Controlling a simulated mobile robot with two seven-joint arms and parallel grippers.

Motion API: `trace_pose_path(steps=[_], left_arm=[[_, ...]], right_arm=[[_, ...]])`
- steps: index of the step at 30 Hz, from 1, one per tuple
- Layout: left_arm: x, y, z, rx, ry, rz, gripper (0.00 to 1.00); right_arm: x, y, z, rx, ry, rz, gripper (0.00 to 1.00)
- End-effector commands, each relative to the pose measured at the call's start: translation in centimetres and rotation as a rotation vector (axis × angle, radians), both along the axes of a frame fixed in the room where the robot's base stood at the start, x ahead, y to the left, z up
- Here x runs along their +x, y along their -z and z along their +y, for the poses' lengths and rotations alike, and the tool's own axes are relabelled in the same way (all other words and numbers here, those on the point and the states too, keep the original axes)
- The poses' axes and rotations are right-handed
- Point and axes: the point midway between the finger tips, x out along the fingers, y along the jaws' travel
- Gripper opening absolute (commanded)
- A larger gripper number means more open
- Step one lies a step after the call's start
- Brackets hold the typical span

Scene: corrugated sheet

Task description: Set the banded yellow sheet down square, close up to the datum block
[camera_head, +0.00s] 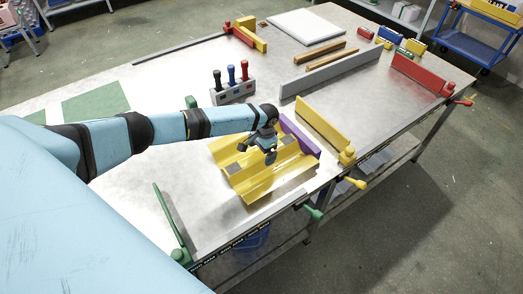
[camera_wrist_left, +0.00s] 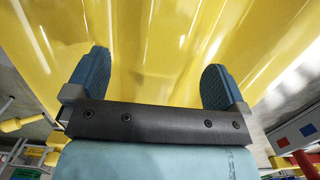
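The yellow corrugated sheet (camera_head: 258,184) lies near the front edge of the table, ridges running roughly left to right, with grey patches on it. It fills most of the left wrist view (camera_wrist_left: 160,35). My left gripper (camera_head: 268,152) is over the middle of the sheet, pointing down. In the wrist view its two blue fingers (camera_wrist_left: 155,85) are wide apart with yellow ridges showing between them; contact cannot be told. A purple block (camera_head: 300,135) stands along the sheet's right end, close to it. Which block is the datum block is not marked. My right gripper is not in view.
A yellow upright rail (camera_head: 325,130) stands right of the purple block. A green upright rail (camera_head: 170,220) is at the front left. A grey rack with screwdrivers (camera_head: 232,92) stands behind the sheet, and a long grey bar (camera_head: 330,74) farther back. Bare table lies left of the sheet.

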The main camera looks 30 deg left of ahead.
Motion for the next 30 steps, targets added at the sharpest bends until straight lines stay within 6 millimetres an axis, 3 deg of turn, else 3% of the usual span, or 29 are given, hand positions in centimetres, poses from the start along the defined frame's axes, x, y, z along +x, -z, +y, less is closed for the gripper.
trace_pose_path(steps=[6,10,24,30], left_arm=[[0.0,-0.2,0.0,0.0,0.0,0.0,1.0],[0.2,-1.5,0.0,-0.001,0.001,-0.002,1.0],[1.4,-11.3,-0.5,0.0,0.0,-0.002,1.0],[1.6,-13.4,-0.6,0.0,0.0,-0.001,1.0]], right_arm=[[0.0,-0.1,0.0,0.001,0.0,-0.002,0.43],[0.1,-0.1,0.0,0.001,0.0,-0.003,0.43],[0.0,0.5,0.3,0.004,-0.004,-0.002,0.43],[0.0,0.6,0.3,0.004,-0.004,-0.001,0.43]])
